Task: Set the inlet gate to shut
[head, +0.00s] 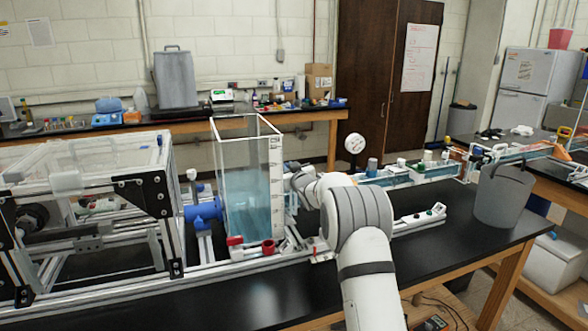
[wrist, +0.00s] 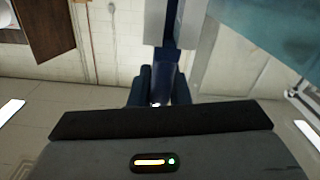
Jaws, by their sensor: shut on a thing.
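A clear tank (head: 248,190) partly filled with blue water stands mid-bench in the head view. My arm reaches up to the tank's right side, where its links largely hide my gripper. In the wrist view my gripper (wrist: 160,84) has its two dark fingers shut on a dark blue upright piece (wrist: 170,58). This looks like the inlet gate's handle, on a narrow upright with pale edges. The blue water (wrist: 265,35) shows at the upper right. The gate's lower part is hidden, so I cannot tell its setting.
A clear-walled frame box (head: 90,205) and a blue fitting (head: 203,212) stand left of the tank. A long channel (head: 400,175) runs right, with a grey bucket (head: 502,195) at the bench's right end. The black front bench top is clear.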

